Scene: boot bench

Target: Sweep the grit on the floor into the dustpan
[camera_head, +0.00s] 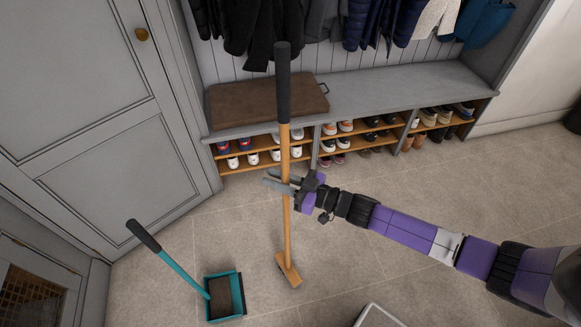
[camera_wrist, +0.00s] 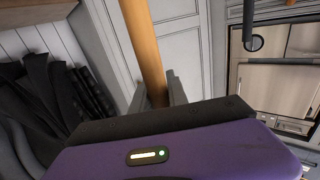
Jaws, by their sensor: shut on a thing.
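A broom (camera_head: 287,225) with a wooden handle, black grip and wooden head stands nearly upright, its head (camera_head: 288,270) at the floor. My gripper (camera_head: 280,183) is shut on the broom handle around its middle. In the wrist view the handle (camera_wrist: 145,50) passes between the two fingers (camera_wrist: 155,92). A teal dustpan (camera_head: 239,293) with a long black-tipped handle (camera_head: 143,236) is on the floor left of the broom head. A brown patch shows inside the pan; I cannot tell whether it is grit. I cannot make out grit on the floor (camera_head: 345,235).
A grey bench (camera_head: 390,90) with shoe cubbies stands behind, with a brown cushion (camera_head: 262,103) on it and coats hanging above. A grey door (camera_head: 90,110) is at left. A pale-edged object (camera_head: 378,316) lies at the bottom edge.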

